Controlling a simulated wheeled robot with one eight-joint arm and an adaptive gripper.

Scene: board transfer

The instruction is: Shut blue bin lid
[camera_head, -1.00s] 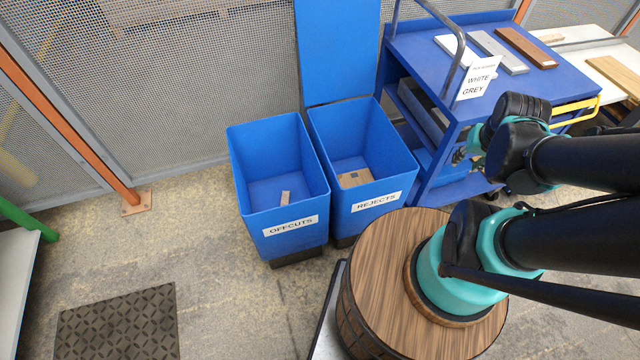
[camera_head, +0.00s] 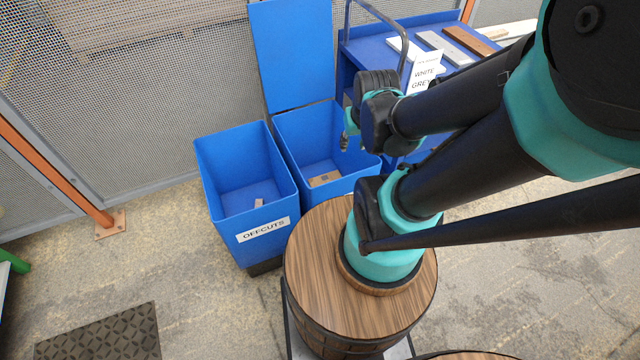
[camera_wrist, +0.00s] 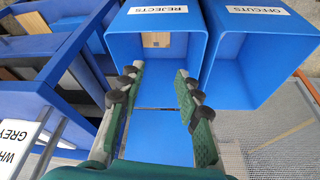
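The blue REJECTS bin (camera_head: 325,192) stands behind my arm, with its blue lid (camera_head: 293,55) raised upright at its back. The bin holds a small piece of board, and its label is hidden in the head view. In the wrist view the bin (camera_wrist: 185,20) is at the top with its label inverted, and the lid (camera_wrist: 155,135) shows below it between my fingers. My gripper (camera_head: 347,135) is over the bin's right side in the head view. In the wrist view my gripper (camera_wrist: 158,74) is open, with two green-padded fingers apart and nothing held.
The blue OFFCUTS bin (camera_head: 225,190) stands close on the left, open, with a small offcut (camera_head: 259,203) inside. A blue cart (camera_head: 365,45) with several boards, a WHITE GREY sign (camera_head: 424,72) and a metal handle is on the right. A mesh fence (camera_head: 130,90) runs behind.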

